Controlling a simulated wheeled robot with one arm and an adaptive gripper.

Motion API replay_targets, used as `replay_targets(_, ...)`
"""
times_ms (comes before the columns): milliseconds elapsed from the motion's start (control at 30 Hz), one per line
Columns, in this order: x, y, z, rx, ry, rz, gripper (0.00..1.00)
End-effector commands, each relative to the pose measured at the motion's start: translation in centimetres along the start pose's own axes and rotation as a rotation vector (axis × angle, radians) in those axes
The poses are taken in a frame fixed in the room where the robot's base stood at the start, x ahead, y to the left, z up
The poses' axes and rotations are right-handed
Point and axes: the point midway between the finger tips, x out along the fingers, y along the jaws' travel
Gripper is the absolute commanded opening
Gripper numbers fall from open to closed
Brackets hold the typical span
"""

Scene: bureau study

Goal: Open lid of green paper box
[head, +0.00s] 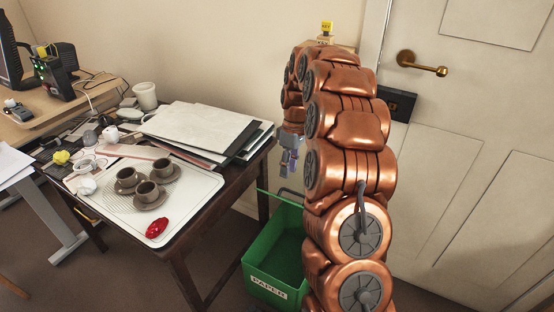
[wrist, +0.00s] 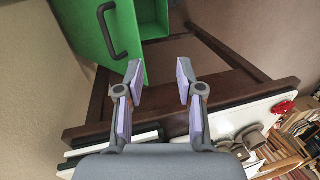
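The green paper box (head: 262,285), marked PAPER, stands on the floor right of the dark table, partly hidden by my arm. Its dark green inside shows from above. Its lid (wrist: 82,28) appears raised, a green panel with a dark curved handle (wrist: 112,32) in the wrist view; the exact angle is unclear. The handle also shows in the head view (head: 288,193). My gripper (wrist: 158,84) is open, with nothing between its fingers, and the handle is ahead and left of them in the wrist view. In the head view my gripper (head: 289,160) is above the handle.
The dark wooden table (head: 190,262) stands close to the left of the box. It bears a white tray (head: 205,190) with several brown cups, a red object (head: 157,228) and stacked boards (head: 200,128). A white door (head: 465,170) is at the right.

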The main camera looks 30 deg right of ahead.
Motion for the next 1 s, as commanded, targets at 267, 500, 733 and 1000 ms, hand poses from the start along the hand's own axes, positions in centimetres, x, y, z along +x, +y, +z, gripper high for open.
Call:
replay_targets(267, -2.7, -4.0, 0.1, 0.020, -0.007, 0.002, 0.37)
replay_targets(500, -4.3, -7.1, 0.4, 0.041, -0.015, 0.005, 0.37)
replay_targets(733, -5.1, -8.6, 0.6, 0.054, -0.019, 0.008, 0.37)
replay_targets(1000, -5.2, -8.9, 0.7, 0.058, -0.020, 0.009, 0.37)
